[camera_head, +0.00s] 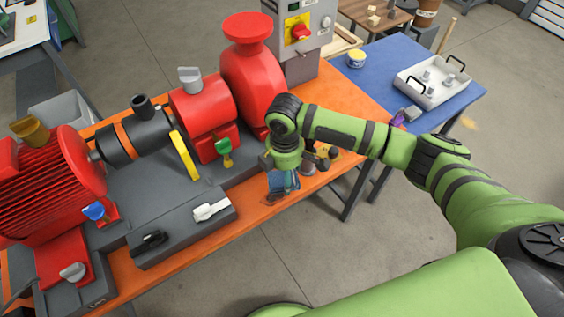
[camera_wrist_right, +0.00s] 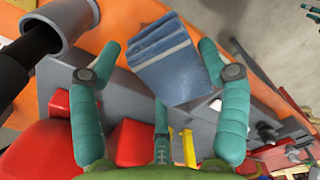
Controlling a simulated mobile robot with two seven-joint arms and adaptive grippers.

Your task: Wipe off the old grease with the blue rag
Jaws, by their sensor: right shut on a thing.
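My right gripper (camera_head: 284,178) reaches down over the front edge of the orange bench, to the right of the pump. It is shut on the folded blue rag (camera_head: 284,185). In the right wrist view the blue rag (camera_wrist_right: 165,62) sits between the teal fingers of my right gripper (camera_wrist_right: 165,75). The red pump (camera_head: 250,85) stands just behind the gripper on the grey skid base (camera_head: 135,190). I cannot make out the old grease in either view; the arm and the rag hide part of the bench there. My left gripper is not in view.
A grey block with a white handle (camera_head: 211,210) and a black handle (camera_head: 150,243) lies along the front. A yellow guard (camera_head: 184,154) and a green-handled valve (camera_head: 224,150) stand nearby. A white tray (camera_head: 432,84) is on the blue table (camera_head: 384,58). Open floor lies in front.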

